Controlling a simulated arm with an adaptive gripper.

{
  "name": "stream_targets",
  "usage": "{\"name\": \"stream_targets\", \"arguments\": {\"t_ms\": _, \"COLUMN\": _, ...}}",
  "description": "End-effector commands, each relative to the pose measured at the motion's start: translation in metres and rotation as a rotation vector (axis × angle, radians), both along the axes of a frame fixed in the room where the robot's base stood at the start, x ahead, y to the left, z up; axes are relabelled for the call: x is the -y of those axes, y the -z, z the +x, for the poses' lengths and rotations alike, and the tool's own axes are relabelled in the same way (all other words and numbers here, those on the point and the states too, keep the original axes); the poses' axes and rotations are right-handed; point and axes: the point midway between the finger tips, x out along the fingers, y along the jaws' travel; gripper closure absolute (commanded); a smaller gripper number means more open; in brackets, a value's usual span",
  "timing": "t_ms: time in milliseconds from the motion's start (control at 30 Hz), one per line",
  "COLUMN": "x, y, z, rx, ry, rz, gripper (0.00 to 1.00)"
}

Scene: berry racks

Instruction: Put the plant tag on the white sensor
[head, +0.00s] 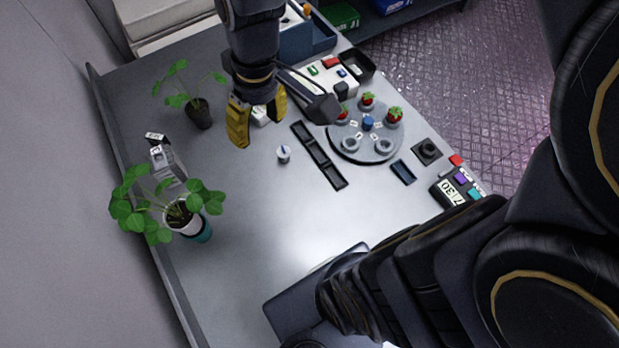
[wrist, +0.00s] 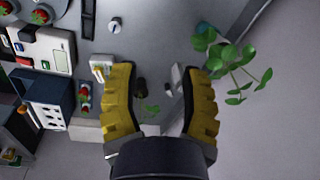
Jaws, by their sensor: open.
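My gripper (head: 258,125) is open, its yellow fingers apart above the bench; they also show in the wrist view (wrist: 160,75). I see nothing held between the fingertips. A pale upright device (head: 168,163), possibly the white sensor, stands near the bench's left edge; it shows beyond the fingertips in the wrist view (wrist: 177,77). A small black-and-white labelled piece (head: 155,137), perhaps the plant tag, is just behind it. I cannot tell its identity for sure. A white block (head: 260,115) is partly hidden behind my gripper and lies outside the left finger in the wrist view (wrist: 102,67).
A small potted plant (head: 200,113) stands left of my gripper; a leafy potted plant (head: 183,218) stands nearer. A small white cylinder with a blue mark (head: 283,154), a black slotted tray (head: 319,157) and a round grey rack (head: 365,145) are to the right. The bench's front middle is clear.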

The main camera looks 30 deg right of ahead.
Motion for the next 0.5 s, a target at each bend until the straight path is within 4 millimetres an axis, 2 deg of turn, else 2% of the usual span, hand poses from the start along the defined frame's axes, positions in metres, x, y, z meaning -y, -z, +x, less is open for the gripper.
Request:
{"name": "stream_targets", "arguments": {"t_ms": 33, "x": -0.002, "y": -0.009, "z": -0.024, "rx": -0.024, "ry": 0.030, "rz": -0.026, "gripper": 0.55}}
{"name": "stream_targets", "arguments": {"t_ms": 100, "x": -0.003, "y": -0.015, "z": -0.057, "rx": -0.074, "ry": 0.083, "rz": -0.053, "gripper": 0.55}}
{"name": "stream_targets", "arguments": {"t_ms": 200, "x": -0.002, "y": -0.020, "z": -0.093, "rx": -0.127, "ry": 0.156, "rz": -0.088, "gripper": 0.55}}
{"name": "stream_targets", "arguments": {"t_ms": 333, "x": -0.001, "y": -0.023, "z": -0.122, "rx": -0.172, "ry": 0.221, "rz": -0.116, "gripper": 0.55}}
{"name": "stream_targets", "arguments": {"t_ms": 500, "x": 0.000, "y": -0.024, "z": -0.131, "rx": -0.185, "ry": 0.246, "rz": -0.124, "gripper": 0.55}}
